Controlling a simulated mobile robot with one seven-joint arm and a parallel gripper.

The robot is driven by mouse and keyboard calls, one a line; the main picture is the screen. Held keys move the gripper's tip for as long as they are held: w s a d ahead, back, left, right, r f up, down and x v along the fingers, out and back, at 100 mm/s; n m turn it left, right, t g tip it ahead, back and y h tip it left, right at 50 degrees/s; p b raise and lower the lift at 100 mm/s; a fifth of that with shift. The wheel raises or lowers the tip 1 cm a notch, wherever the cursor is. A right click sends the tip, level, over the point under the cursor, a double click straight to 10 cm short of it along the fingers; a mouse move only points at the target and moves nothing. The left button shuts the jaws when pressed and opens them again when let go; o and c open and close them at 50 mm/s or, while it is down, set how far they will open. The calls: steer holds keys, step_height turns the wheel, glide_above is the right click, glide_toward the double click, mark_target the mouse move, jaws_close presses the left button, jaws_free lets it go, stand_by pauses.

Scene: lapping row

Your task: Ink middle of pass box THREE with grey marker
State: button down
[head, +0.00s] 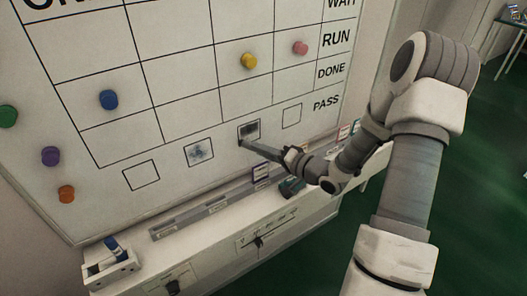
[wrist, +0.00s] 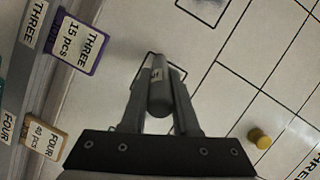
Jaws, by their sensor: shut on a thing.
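My gripper (head: 283,153) is shut on the grey marker (wrist: 160,92), which points toward the whiteboard. In the head view the marker's front end lies at the lower left edge of pass box THREE (head: 249,130), the third outlined box in the PASS row. Whether it touches the board I cannot tell. Box THREE has a dark grey patch over its middle. In the wrist view a box outline (wrist: 151,58) shows behind the marker, partly hidden by it and the fingers (wrist: 160,100).
The second box (head: 199,152) carries a blue-grey scribble. The first (head: 141,175) and fourth (head: 292,115) look empty. Below runs a ledge with a grey rail (head: 205,214), a dark green object (head: 291,187), cards and a holder (head: 112,270) with a blue marker (head: 113,248). Coloured magnets dot the board.

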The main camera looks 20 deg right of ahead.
steer(key=shift+w, duration=0.15)
steer(key=shift+d, duration=0.1)
steer(key=w+d+p, duration=0.2)
steer(key=d+p, duration=0.1)
steer(key=d, duration=0.3)
steer(key=shift+w+d, duration=0.15)
steer(key=shift+d, duration=0.15)
stand_by(0.4)
steer(key=shift+a, duration=0.1)
steer(key=shift+s+a, duration=0.3)
steer(key=shift+a, duration=0.6)
steer(key=shift+s+a, duration=0.25)
steer(key=shift+a, duration=0.65)
steer(key=shift+s+a, duration=0.3)
steer(key=shift+a, duration=0.55)
steer(key=shift+s+a, duration=0.3)
steer(key=shift+a, duration=0.5)
steer(key=shift+s+d, duration=0.1)
